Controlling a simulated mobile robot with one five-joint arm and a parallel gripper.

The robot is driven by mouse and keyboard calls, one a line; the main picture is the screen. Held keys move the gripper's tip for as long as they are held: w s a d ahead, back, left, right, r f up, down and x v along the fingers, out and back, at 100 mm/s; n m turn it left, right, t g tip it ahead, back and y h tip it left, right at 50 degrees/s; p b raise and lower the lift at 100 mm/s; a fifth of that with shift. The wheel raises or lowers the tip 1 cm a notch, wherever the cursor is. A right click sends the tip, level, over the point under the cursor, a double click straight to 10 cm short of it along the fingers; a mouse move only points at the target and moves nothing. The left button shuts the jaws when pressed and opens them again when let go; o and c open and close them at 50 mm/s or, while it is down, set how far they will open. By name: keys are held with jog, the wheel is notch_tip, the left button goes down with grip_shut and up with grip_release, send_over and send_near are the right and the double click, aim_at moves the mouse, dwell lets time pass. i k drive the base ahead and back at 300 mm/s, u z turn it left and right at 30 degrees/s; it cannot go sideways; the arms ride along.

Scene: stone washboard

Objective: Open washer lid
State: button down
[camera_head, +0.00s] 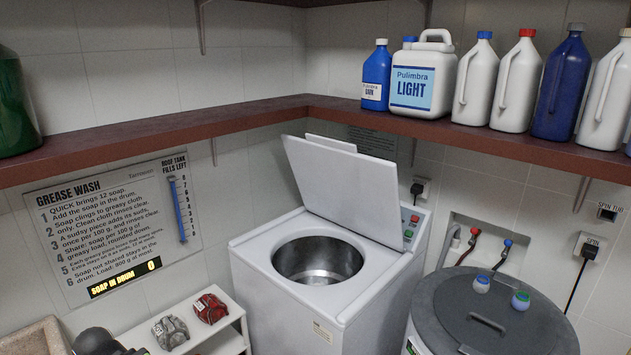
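The white washer (285,258) stands in the corner. Its white lid (345,190) is raised and tilted up from the rear edge of the top, standing clear of the opening. The round steel drum (318,262) is uncovered and looks empty from here, though its floor is only partly visible. A control panel with red and green buttons (410,226) shows to the right of the lid. Nothing is seen touching the lid. I cannot make out my gripper; a dark rounded shape at the bottom left is cut off and unclear.
A round machine with a closed grey lid (455,308) stands close on the right, with two small jars (520,300) on it. A brown shelf (420,128) with bottles runs above. A white rack (228,335) at left holds a red bundle (210,308) and a grey bundle (170,331).

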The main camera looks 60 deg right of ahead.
aim_at(357, 192)
jog(key=u, duration=0.1)
jog(key=k, duration=0.4)
jog(key=z, duration=0.7)
jog(key=i, duration=1.45)
jog(key=u, duration=3.75)
jog(key=i, duration=0.1)
jog(key=z, duration=1.4)
jog(key=k, duration=0.65)
jog(key=i, duration=0.55)
jog(key=u, duration=0.1)
